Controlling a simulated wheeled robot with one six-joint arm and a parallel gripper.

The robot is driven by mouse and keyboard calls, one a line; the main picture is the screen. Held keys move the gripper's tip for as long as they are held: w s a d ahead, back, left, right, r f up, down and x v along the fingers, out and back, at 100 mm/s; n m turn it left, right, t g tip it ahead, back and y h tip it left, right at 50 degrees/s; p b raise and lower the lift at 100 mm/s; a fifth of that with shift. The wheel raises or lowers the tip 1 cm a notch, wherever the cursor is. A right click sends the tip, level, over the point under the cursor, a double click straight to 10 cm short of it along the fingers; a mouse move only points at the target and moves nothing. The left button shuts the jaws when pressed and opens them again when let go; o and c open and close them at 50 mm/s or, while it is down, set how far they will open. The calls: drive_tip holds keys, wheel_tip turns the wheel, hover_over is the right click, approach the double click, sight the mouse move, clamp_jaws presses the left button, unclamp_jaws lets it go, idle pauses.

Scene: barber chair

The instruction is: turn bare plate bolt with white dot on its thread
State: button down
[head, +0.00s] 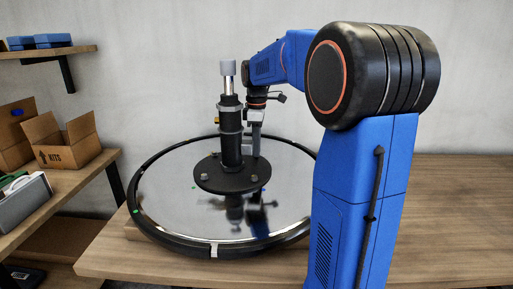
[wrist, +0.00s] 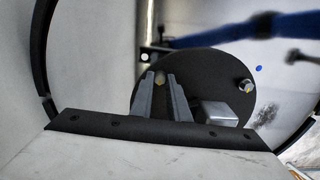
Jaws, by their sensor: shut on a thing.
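A round black plate (head: 232,186) with several bolts at its rim carries a black column (head: 231,138) with a silver rod and grey cap. Two front bolts show, left (head: 204,177) and right (head: 254,178). Another bolt (wrist: 245,86) stands to the right, apart from the fingers. No white dot can be made out on any thread.
The plate sits on a large shiny disc (head: 165,190) with a black rim, on a wooden table (head: 440,215). Shelves at left hold an open carton (head: 62,140) and blue boxes (head: 52,40). The tall column stands close to my gripper. The table's right side is clear.

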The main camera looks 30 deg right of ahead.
drive_tip(key=m, duration=0.6)
drive_tip(key=shift+m, duration=0.3)
drive_tip(key=m, duration=1.1)
drive_tip(key=shift+m, duration=2.6)
drive_tip(key=shift+r, duration=0.1)
drive_tip(key=c, duration=1.7)
unclamp_jaws()
wheel_tip(320, 180, up, 17)
drive_tip(key=shift+r, duration=0.15)
